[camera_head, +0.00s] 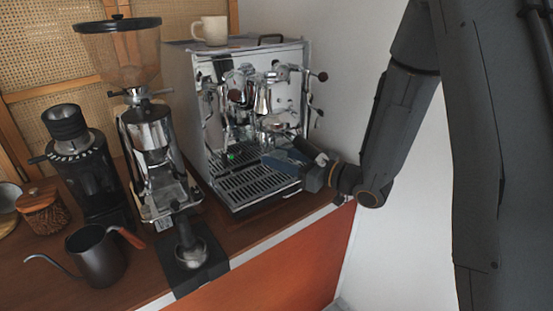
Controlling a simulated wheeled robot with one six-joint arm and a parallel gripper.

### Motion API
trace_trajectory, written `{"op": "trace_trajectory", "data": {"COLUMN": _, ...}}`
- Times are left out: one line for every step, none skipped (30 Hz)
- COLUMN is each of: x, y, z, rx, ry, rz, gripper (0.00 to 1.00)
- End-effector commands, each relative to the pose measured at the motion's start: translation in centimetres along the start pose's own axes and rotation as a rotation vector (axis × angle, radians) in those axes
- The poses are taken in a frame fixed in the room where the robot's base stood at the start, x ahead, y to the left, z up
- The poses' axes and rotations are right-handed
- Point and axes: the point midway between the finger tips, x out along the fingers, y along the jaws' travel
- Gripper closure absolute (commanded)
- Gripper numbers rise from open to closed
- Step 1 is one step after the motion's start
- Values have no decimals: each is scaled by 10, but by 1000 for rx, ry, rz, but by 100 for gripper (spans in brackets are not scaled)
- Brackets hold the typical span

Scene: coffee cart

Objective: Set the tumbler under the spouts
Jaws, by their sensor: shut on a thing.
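The chrome espresso machine (192,90) stands at the back right of the counter. Its group head and spouts (262,125) are above the slatted drip tray (240,188). My gripper (277,160) reaches in from the right, over the right part of the drip tray and below the group area. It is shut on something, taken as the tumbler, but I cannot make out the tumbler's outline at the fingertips. Its exact place relative to the spouts and its height above the tray cannot be told.
A grinder with a large hopper (118,50) stands left of the machine, with a smaller dark grinder (88,170) beyond it. A tamper (188,245) stands on a black mat (205,278). A gooseneck kettle (97,257) is front left. A mug (211,31) sits on the machine.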

Motion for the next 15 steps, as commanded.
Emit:
{"op": "trace_trajectory", "data": {"x": 11, "y": -2, "z": -2, "rx": -1, "ry": 1, "rz": -4, "gripper": 87}}
{"op": "trace_trajectory", "data": {"x": 12, "y": -2, "z": 0, "rx": 1, "ry": -1, "rz": -2, "gripper": 87}}
{"op": "trace_trajectory", "data": {"x": 10, "y": -1, "z": 6, "rx": 4, "ry": -2, "rz": 0, "gripper": 87}}
{"op": "trace_trajectory", "data": {"x": 10, "y": 0, "z": 8, "rx": 4, "ry": -1, "rz": 0, "gripper": 87}}
{"op": "trace_trajectory", "data": {"x": 10, "y": 0, "z": 10, "rx": 3, "ry": -1, "rz": 1, "gripper": 87}}
{"op": "trace_trajectory", "data": {"x": 10, "y": 0, "z": 12, "rx": 2, "ry": -1, "rz": 1, "gripper": 87}}
{"op": "trace_trajectory", "data": {"x": 10, "y": 0, "z": 13, "rx": 1, "ry": -1, "rz": 1, "gripper": 87}}
{"op": "trace_trajectory", "data": {"x": 10, "y": 0, "z": 14, "rx": 0, "ry": 0, "rz": 1, "gripper": 87}}
{"op": "trace_trajectory", "data": {"x": 10, "y": 0, "z": 14, "rx": 0, "ry": 0, "rz": 1, "gripper": 87}}
{"op": "trace_trajectory", "data": {"x": 10, "y": 0, "z": 14, "rx": 0, "ry": 0, "rz": 1, "gripper": 87}}
{"op": "trace_trajectory", "data": {"x": 10, "y": 0, "z": 14, "rx": -1, "ry": 0, "rz": 1, "gripper": 87}}
{"op": "trace_trajectory", "data": {"x": 10, "y": 0, "z": 14, "rx": -1, "ry": 0, "rz": 1, "gripper": 87}}
{"op": "trace_trajectory", "data": {"x": 10, "y": 0, "z": 14, "rx": 0, "ry": 0, "rz": 1, "gripper": 87}}
{"op": "trace_trajectory", "data": {"x": 10, "y": 0, "z": 14, "rx": 0, "ry": 0, "rz": 1, "gripper": 87}}
{"op": "trace_trajectory", "data": {"x": 10, "y": 0, "z": 14, "rx": 0, "ry": 0, "rz": 1, "gripper": 87}}
